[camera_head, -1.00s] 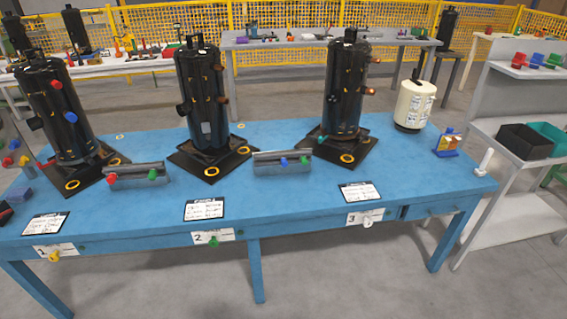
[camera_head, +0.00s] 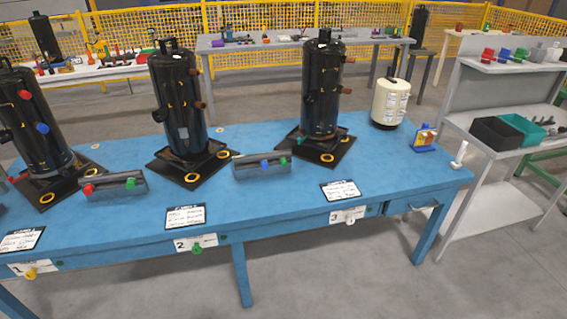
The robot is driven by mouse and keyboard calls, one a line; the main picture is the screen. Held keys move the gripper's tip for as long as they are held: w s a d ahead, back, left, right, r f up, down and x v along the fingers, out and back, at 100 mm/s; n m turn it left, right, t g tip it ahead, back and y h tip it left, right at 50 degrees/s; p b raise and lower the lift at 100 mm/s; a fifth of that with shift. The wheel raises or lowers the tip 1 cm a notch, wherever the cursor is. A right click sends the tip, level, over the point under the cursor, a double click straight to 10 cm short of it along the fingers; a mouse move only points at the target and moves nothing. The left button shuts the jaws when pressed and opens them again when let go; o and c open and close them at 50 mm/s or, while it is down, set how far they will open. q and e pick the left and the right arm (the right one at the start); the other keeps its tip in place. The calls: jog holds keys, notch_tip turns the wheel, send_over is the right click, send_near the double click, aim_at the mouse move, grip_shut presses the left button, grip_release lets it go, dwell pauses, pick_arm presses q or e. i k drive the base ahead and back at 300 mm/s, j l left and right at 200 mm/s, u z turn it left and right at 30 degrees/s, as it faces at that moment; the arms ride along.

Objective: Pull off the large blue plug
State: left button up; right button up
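The left black compressor (camera_head: 40,150) stands on a square black base at the left of the blue table. A blue plug (camera_head: 42,128) sits on its side, below a red plug (camera_head: 24,94). A smaller blue plug (camera_head: 265,163) sits in the grey holder (camera_head: 248,170) between the middle and right compressors, beside a green one. Neither of my grippers is in view.
The middle compressor (camera_head: 178,105) and right compressor (camera_head: 322,90) stand on the blue table (camera_head: 270,205). A cream canister (camera_head: 389,102) stands at its right end. A grey shelf unit with a black bin (camera_head: 496,133) is at the right. Grey floor is open in front.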

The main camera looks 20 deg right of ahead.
aim_at(44, 129)
jog(key=i+j, duration=0.1)
jog(key=i, duration=0.6)
jog(key=i+j, duration=0.15)
jog(key=i, duration=0.5)
